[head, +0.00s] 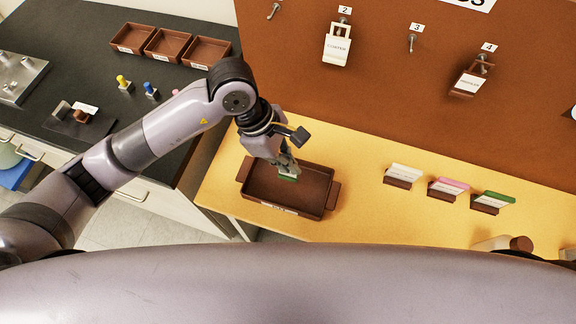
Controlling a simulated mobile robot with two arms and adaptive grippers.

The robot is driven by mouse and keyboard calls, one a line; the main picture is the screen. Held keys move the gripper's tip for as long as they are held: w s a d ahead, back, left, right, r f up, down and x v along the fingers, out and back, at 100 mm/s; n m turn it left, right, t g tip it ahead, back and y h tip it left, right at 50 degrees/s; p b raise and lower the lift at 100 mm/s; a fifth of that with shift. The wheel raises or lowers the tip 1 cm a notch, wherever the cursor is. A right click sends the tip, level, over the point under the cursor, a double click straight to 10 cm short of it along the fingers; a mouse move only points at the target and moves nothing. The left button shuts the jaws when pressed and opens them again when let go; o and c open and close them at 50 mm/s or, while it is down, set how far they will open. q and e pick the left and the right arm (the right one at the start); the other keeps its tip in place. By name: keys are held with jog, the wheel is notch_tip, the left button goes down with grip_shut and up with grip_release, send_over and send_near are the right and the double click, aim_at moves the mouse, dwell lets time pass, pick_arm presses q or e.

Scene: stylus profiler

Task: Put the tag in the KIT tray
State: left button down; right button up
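The tray (328,205) is a brown open box with side handles, on the yellow tabletop. A white label (279,208) is on its front wall, its print too small to read. My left gripper (287,167) reaches down over the tray from the upper left. Its fingers look shut on a small tag (288,178) with a pale face and green edge. The tag is over the tray's inside; I cannot tell whether it touches the floor. The fingers hide part of it. My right gripper is not in view.
Three card holders with white (404,175), pink (447,186) and green (493,197) cards stand right of the tray. Tags hang on hooks of the brown board (390,85) behind. The dark bench (60,60) at left carries three small trays (168,45). Yellow tabletop between tray and holders is clear.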

aim_at(288, 176)
pick_arm(q)
notch_tip(288, 176, down, 4)
jog(key=shift+r+p, duration=0.1)
jog(key=shift+p, duration=0.3)
jog(key=shift+f, duration=0.35)
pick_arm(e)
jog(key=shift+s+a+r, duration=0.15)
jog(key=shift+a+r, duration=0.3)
pick_arm(q)
jog(key=shift+f, duration=0.1)
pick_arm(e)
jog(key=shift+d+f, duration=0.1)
pick_arm(q)
jog(key=shift+f, duration=0.15)
jog(key=c, duration=1.8)
grip_release()
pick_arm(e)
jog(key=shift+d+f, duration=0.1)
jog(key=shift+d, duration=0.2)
